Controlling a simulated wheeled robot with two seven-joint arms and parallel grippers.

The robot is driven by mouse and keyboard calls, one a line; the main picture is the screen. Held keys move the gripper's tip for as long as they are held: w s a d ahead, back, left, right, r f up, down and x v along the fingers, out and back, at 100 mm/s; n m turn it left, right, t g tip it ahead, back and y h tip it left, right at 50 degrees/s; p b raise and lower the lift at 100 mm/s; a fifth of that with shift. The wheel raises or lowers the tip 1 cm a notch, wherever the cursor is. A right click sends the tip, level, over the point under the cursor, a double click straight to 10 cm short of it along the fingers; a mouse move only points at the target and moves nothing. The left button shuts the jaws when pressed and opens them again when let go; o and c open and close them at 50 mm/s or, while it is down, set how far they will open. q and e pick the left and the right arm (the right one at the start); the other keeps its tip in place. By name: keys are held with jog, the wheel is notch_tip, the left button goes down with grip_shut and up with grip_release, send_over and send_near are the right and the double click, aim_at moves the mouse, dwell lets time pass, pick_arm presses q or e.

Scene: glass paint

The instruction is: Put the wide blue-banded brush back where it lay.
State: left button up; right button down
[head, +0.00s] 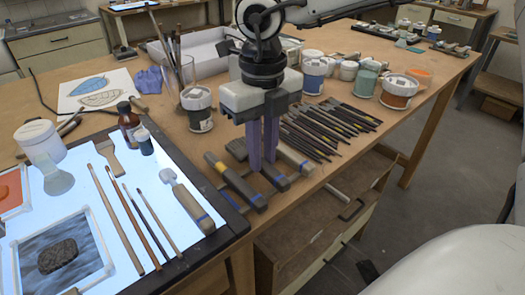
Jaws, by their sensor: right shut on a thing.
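My right gripper (263,162) points down at the front edge of the wooden table, its two purple fingers shut around the wide blue-banded brush (280,182). I cannot tell whether the brush touches the table. A similar blue- and yellow-banded tool (236,182) lies to its left, and another with a blue band (295,157) lies to its right. My left gripper is not in view.
The light panel (85,170) at left holds thin brushes (127,215) and a blue-banded wooden tool (188,203). A row of dark tools (330,128) lies right of the gripper. An open drawer (325,215) lies below the edge.

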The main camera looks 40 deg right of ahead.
jog(key=shift+f+b, duration=0.3)
jog(key=shift+b, duration=0.15)
dwell(0.5)
jog(key=c, duration=1.6)
grip_release()
